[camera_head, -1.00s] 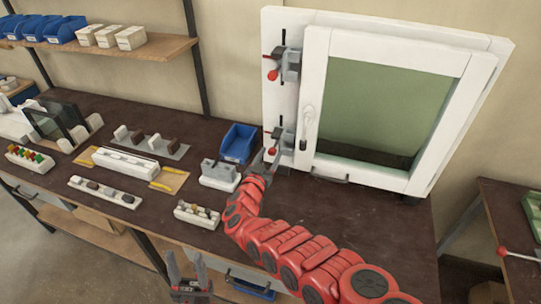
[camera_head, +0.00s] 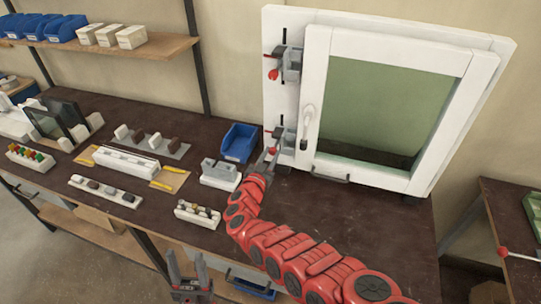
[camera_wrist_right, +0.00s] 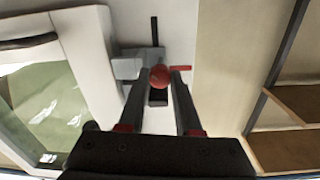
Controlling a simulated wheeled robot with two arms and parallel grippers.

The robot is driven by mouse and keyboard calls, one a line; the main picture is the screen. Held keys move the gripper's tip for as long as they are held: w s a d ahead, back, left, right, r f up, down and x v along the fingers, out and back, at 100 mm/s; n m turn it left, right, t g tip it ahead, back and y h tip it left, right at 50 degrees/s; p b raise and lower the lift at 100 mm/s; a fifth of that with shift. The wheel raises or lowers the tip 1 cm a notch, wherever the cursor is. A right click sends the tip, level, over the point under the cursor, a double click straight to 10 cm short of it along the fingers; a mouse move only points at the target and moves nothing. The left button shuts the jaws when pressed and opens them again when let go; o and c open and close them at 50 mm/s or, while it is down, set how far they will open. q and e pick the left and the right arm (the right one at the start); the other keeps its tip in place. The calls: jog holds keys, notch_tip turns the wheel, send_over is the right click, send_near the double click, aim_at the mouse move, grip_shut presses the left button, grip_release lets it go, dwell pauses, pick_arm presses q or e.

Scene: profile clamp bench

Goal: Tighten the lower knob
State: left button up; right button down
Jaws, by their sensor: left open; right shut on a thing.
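The lower clamp (camera_head: 286,137) sits on the left side of the white window frame, near the bench top. My right gripper (camera_head: 271,155) reaches it from below and in front. In the right wrist view, the round red lower knob (camera_wrist_right: 159,76) lies between the two fingertips of my right gripper (camera_wrist_right: 157,88), which is shut on it. The knob's sides are partly hidden by the fingers. The upper clamp (camera_head: 292,63) has its own red knob (camera_head: 273,75) and stands free. My left gripper (camera_head: 189,282) is open and empty, low in front of the bench edge.
The white window (camera_head: 390,105) with green glass stands upright at the back of the dark bench (camera_head: 330,225). A blue bin (camera_head: 239,143) and a grey-white block fixture (camera_head: 220,175) stand just left of the clamp. The bench right of my right arm is clear.

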jog(key=m, duration=0.2)
jog(key=shift+f+m+b, duration=0.1)
jog(key=shift+m+b, duration=0.25)
jog(key=shift+m, duration=0.05)
jog(key=shift+d+f+m+b, duration=0.1)
jog(key=shift+m+b, duration=0.35)
jog(key=shift+m, duration=0.45)
jog(key=m+b, duration=0.3)
jog(key=m, duration=0.2)
jog(key=shift+b, duration=0.35)
jog(key=shift+m+b, duration=0.3)
jog(key=shift+m, duration=0.3)
jog(key=shift+r, duration=0.25)
jog(key=c, duration=0.6)
grip_release()
jog(key=shift+s, duration=0.1)
